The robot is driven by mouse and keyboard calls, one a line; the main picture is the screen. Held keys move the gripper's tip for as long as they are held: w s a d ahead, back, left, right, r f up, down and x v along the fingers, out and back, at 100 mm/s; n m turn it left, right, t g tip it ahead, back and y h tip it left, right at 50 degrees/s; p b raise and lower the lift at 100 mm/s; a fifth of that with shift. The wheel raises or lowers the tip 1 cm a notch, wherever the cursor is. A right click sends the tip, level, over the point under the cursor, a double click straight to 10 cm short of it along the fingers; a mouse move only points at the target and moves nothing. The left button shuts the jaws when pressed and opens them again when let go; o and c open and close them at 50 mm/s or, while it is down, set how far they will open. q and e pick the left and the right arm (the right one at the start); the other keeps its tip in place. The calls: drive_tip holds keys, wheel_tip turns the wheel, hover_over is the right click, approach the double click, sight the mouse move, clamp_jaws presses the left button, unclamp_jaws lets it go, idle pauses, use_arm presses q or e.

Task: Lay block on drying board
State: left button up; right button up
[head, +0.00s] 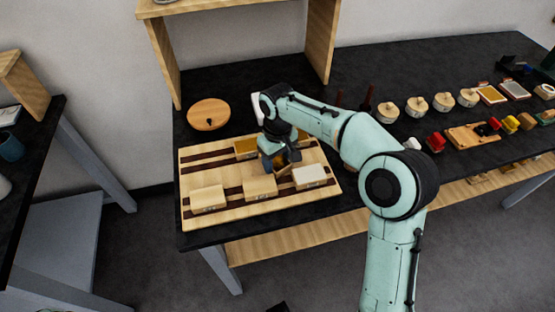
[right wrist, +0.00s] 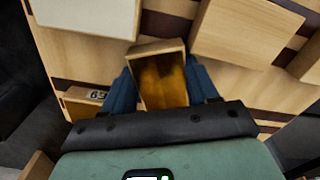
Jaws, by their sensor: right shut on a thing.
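The drying board (head: 232,215) is pale wood with dark stripes and lies on the left part of the black table; its striped surface also fills much of the right wrist view (right wrist: 170,25). My right gripper (head: 281,161) is over the back right part of the board. Its blue fingers (right wrist: 163,88) are shut on a wooden block (right wrist: 162,78) with an amber-gold face. The block looks tilted and close to the board; I cannot tell whether it touches. In the head view the gripper partly hides this block (head: 284,170). My left gripper is not in view.
On the board are two plain wooden blocks (head: 208,197) (head: 260,187), a white-topped block (head: 309,176) and a gold-topped block (head: 246,147). A round wooden disc (head: 208,114) lies behind. Lidded pots (head: 416,106) and coloured blocks stand to the right. A wooden shelf frame (head: 322,40) rises behind.

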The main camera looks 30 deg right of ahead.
sight(277, 162)
drive_tip(key=shift+f, duration=0.1)
drive_tip(key=o, duration=1.1)
drive_tip(key=shift+c, duration=0.2)
wheel_tip(277, 162, up, 12)
drive_tip(key=p, duration=0.2)
drive_tip(key=shift+r+p, duration=0.2)
drive_tip(key=shift+p, duration=0.2)
